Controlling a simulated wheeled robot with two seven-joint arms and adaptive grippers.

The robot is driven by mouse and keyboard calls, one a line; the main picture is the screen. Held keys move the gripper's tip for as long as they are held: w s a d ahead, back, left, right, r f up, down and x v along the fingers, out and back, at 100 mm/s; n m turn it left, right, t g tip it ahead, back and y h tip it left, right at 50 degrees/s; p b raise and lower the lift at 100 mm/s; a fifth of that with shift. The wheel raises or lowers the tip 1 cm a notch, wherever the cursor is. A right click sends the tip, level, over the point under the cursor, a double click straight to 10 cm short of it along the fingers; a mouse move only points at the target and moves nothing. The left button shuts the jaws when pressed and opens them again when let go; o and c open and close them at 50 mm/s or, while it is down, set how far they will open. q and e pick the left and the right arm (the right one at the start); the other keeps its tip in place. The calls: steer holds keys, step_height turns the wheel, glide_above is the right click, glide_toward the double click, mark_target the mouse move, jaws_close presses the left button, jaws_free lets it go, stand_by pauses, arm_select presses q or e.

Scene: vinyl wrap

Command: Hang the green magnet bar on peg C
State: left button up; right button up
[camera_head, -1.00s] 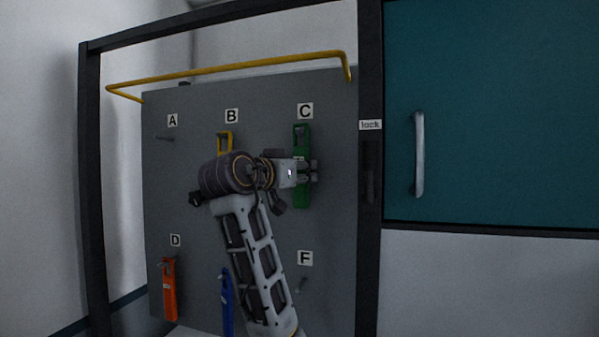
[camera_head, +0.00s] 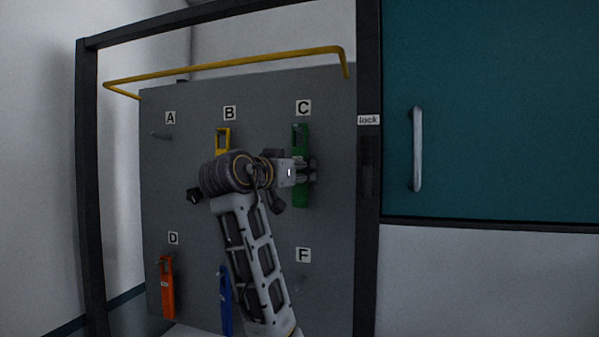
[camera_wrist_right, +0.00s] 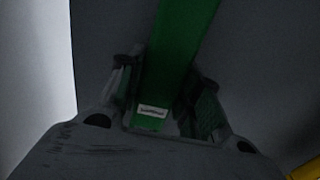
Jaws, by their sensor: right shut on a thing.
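The green magnet bar (camera_head: 301,137) is upright just under the C label (camera_head: 303,108) on the grey board. My right gripper (camera_head: 308,172) is shut on the bar around its middle; the right wrist view also shows the green bar (camera_wrist_right: 180,50) between both fingers (camera_wrist_right: 160,100). Peg C is hidden behind the bar's top, so I cannot tell whether the bar's hole is around it. My left gripper is not in view.
A yellow bar (camera_head: 223,138) hangs under B, an orange bar (camera_head: 167,290) under D, and a blue bar (camera_head: 226,300) stands lower middle. Peg A (camera_head: 161,135) and peg F (camera_head: 300,283) are bare. A yellow rail (camera_head: 230,64) crosses above the board (camera_head: 180,200). A dark frame post (camera_head: 368,200) stands to the right.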

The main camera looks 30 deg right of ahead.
steer(key=o, duration=1.2)
steer(key=shift+a, duration=0.15)
steer(key=v, duration=1.1)
steer(key=shift+s+a, duration=0.2)
steer(key=shift+a, duration=0.15)
